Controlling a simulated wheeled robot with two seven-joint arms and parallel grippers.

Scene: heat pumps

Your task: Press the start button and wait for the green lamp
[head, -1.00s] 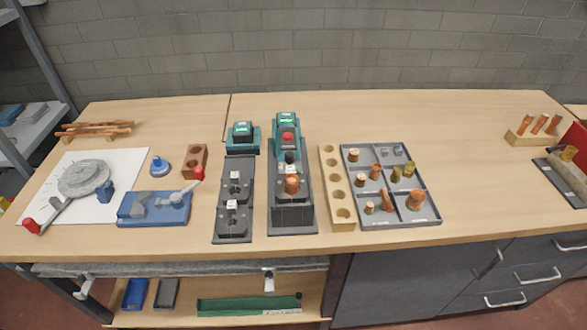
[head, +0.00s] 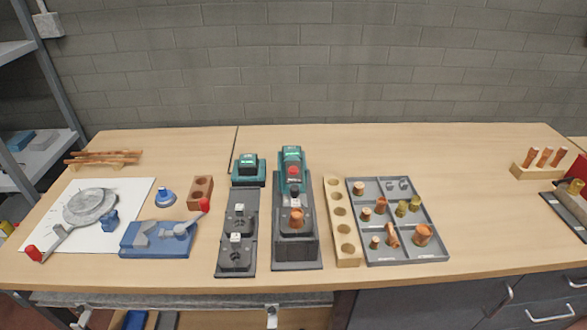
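A dark grey test station (head: 297,252) stands on the middle of the bench, with a teal unit (head: 290,158) at its back end. The unit has a small lit green display at its top and a round red part (head: 292,170) below it. A small black part sits in front of that, and a copper fitting (head: 296,218) stands on the station. I cannot tell which part is the start button, nor pick out a separate green lamp. Neither of my grippers is in view.
A smaller teal box (head: 248,168) with a green display stands left of the station, behind a dark fixture plate (head: 237,257). A wooden hole block (head: 347,250) and a grey compartment tray (head: 407,256) with fittings are close on the right.

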